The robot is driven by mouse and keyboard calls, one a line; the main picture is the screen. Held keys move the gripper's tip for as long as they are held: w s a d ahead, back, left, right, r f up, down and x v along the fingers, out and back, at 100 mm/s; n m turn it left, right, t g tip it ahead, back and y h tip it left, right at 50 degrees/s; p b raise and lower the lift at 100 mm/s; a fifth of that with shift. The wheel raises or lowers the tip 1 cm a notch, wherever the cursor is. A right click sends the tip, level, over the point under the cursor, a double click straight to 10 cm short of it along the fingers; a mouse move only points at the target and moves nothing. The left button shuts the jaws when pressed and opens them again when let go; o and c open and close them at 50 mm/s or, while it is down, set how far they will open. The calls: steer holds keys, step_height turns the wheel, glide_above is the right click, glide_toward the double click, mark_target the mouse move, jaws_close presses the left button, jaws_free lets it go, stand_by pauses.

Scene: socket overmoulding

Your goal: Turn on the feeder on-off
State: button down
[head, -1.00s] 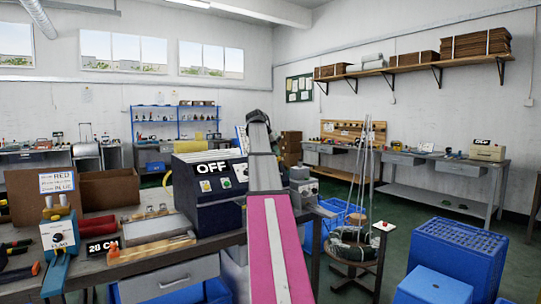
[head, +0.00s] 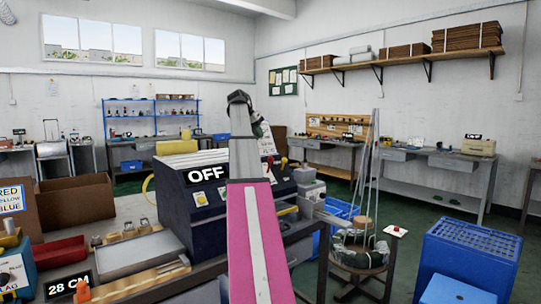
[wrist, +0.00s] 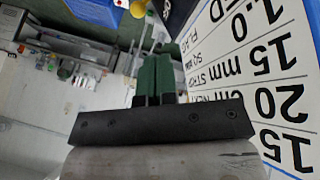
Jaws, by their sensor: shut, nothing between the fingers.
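A dark blue machine (head: 200,222) with a large "OFF" display (head: 208,175) stands on the bench left of my arm. No control in view is readable as the feeder on-off. A small white plate with a red button (head: 396,229) stands by a coil stand (head: 358,252). My gripper (wrist: 155,62) shows in the wrist view with dark green fingers together and empty, beside a white printed sign (wrist: 262,70).
Cardboard boxes (head: 77,203) and a wooden fixture (head: 130,284) are on the bench at left. A grey box (head: 309,190) stands right of the machine. Blue crates (head: 465,255) are on the floor at right. Open green floor lies behind the stand.

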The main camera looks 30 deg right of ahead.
steer(key=shift+w, duration=0.15)
steer(key=x, duration=1)
steer(key=shift+d+f, duration=0.1)
steer(key=shift+f, duration=0.05)
steer(key=shift+s+d+f, duration=0.2)
steer(key=shift+s+d, duration=0.15)
steer(key=shift+s, duration=0.15)
steer(key=shift+s+d+f, duration=0.25)
steer(key=shift+s+d, duration=0.1)
steer(key=shift+s, duration=0.1)
steer(key=shift+s+d+f, duration=0.3)
steer(key=shift+s+d, duration=0.1)
steer(key=shift+d, duration=0.05)
steer(key=shift+s, duration=0.1)
